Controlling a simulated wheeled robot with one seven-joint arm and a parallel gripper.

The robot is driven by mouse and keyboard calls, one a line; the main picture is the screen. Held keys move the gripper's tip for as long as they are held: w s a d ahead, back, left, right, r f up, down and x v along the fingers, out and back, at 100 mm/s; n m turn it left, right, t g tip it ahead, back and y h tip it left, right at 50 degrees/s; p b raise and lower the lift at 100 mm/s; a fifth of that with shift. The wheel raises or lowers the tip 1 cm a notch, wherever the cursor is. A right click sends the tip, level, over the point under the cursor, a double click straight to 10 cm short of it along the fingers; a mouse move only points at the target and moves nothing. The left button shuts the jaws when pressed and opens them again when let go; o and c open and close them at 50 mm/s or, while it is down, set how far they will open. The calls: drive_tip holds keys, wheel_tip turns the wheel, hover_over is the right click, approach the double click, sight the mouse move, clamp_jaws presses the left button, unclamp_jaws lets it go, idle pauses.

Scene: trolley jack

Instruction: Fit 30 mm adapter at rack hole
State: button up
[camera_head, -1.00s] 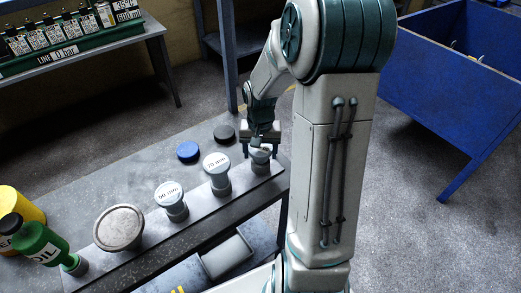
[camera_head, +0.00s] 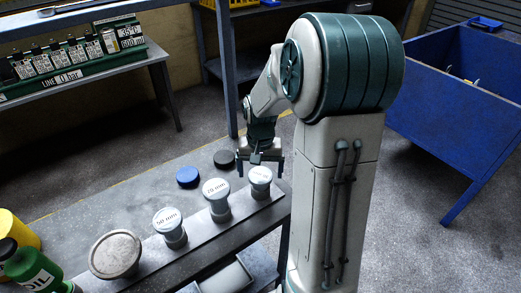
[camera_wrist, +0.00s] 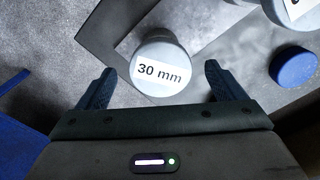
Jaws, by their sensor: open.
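The 30 mm adapter (camera_head: 260,177) is a pale grey piece with a round white-labelled top. It stands upright at the right end of the grey rack strip (camera_head: 192,228). Its base is hidden in the wrist view, where its "30 mm" label (camera_wrist: 160,72) faces me. My gripper (camera_head: 260,166) is open just above and behind the adapter in the head view. In the wrist view my two dark fingers (camera_wrist: 160,88) are spread to either side of the adapter's near edge, with gaps on both sides. I see no contact.
The 70 mm adapter (camera_head: 216,188), the 50 mm adapter (camera_head: 167,220) and a wide round saddle (camera_head: 115,252) stand along the rack. A blue disc (camera_head: 187,176) and a black disc (camera_head: 224,158) lie behind it. A green oil bottle (camera_head: 35,269) stands at the left.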

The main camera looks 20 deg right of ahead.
wheel_tip(320, 180, up, 10)
drive_tip(key=shift+r, duration=0.2)
drive_tip(key=shift+a, duration=0.1)
idle(0.4)
drive_tip(key=s+a+n+t, duration=0.1)
drive_tip(key=s+a+n, duration=0.1)
drive_tip(key=s+a, duration=0.2)
drive_tip(key=s+a+n+t, duration=0.1)
drive_tip(key=s+a+n, duration=0.2)
drive_tip(key=s, duration=0.8)
drive_tip(key=shift+s+a+r+t, duration=0.2)
drive_tip(key=shift+a+r+t, duration=0.15)
drive_tip(key=shift+a, duration=0.55)
